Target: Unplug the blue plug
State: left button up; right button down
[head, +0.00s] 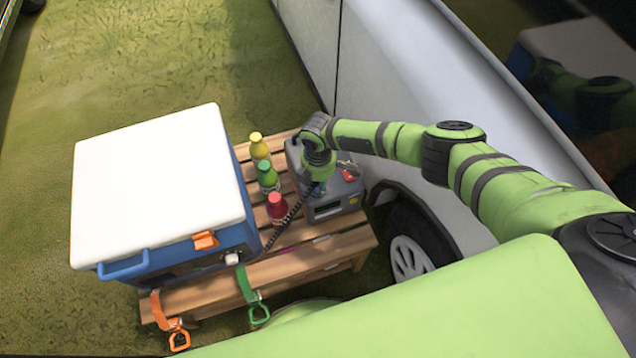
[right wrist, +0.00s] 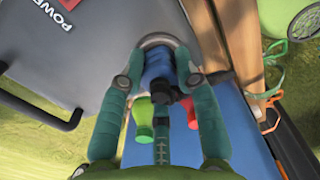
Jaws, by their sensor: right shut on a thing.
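The blue plug (right wrist: 157,65) is at a round metal-rimmed socket on the grey power box (head: 328,210); it also shows small in the head view (head: 317,189). My right gripper (head: 318,182) reaches down over the box. In the right wrist view my right gripper (right wrist: 160,80) has its two fingers on either side of the plug, shut on it. The plug looks seated in the socket, but its depth is hard to tell. A dark ribbed cable (head: 283,223) runs from the plug toward the cooler. My left gripper is not in view.
A blue cooler with a white lid (head: 155,185) stands left on the slatted wooden table (head: 318,254). Yellow (head: 259,147), green (head: 268,178) and red (head: 277,209) bottles stand between cooler and box. Orange (head: 160,311) and green (head: 246,285) straps hang in front. A white vehicle (head: 400,90) is close at right.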

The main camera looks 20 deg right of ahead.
jog(key=shift+r+p, duration=2.55)
jog(key=shift+r, duration=0.35)
